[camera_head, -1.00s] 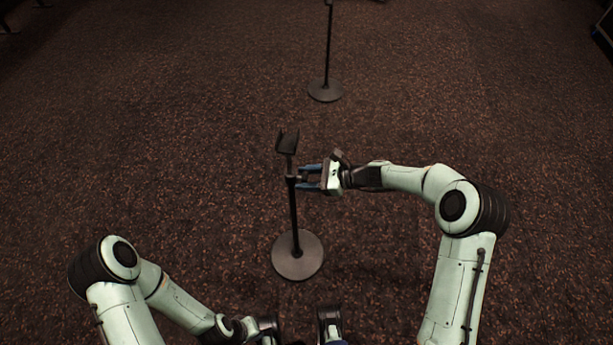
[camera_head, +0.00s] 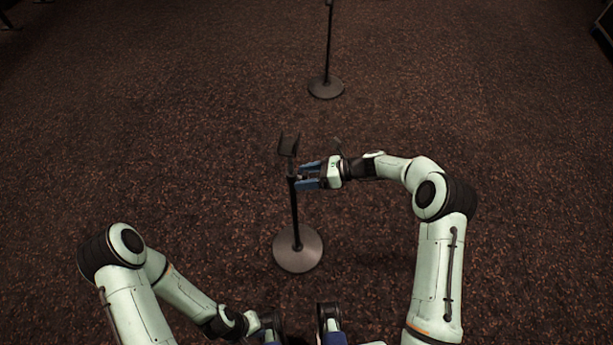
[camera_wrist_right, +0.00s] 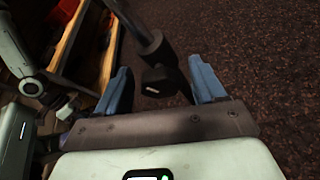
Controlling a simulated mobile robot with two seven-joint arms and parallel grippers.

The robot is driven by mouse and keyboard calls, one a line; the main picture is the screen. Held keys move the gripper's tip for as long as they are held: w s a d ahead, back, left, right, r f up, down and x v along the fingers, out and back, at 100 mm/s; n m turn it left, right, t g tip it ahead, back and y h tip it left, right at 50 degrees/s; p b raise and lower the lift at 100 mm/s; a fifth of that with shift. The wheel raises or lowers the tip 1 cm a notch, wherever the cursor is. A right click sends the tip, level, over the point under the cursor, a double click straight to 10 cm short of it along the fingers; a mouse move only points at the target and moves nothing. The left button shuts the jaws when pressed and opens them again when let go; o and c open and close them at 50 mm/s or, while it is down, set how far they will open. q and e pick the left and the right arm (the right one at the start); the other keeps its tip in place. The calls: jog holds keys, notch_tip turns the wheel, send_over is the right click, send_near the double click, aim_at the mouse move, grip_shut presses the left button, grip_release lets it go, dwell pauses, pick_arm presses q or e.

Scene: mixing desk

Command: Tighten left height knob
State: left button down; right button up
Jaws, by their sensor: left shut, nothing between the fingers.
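A slim black stand with a round grey base (camera_head: 298,250) and a forked black cradle (camera_head: 289,145) on top stands upright in front of me. In the right wrist view a dark height knob (camera_wrist_right: 160,82) sticks out of the stand's pole (camera_wrist_right: 132,22). My right gripper (camera_head: 308,175) is at the upper pole, coming from the right. Its blue fingers (camera_wrist_right: 162,86) are apart, one on each side of the knob, with visible gaps. The knob is hard to make out in the head view. My left gripper (camera_head: 270,335) is low at the bottom edge, away from the stand, shut and mostly cut off.
A second stand (camera_head: 326,87) with a round base stands farther back. Brown speckled carpet (camera_head: 160,130) is clear around both stands. An orange-brown wooden piece (camera_wrist_right: 90,50) shows at the left of the right wrist view.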

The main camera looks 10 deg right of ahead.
jog(key=shift+f, duration=0.1)
pick_arm(q)
jog(key=shift+r, duration=0.1)
pick_arm(e)
jog(key=v, duration=1.3)
jog(key=shift+d, duration=0.2)
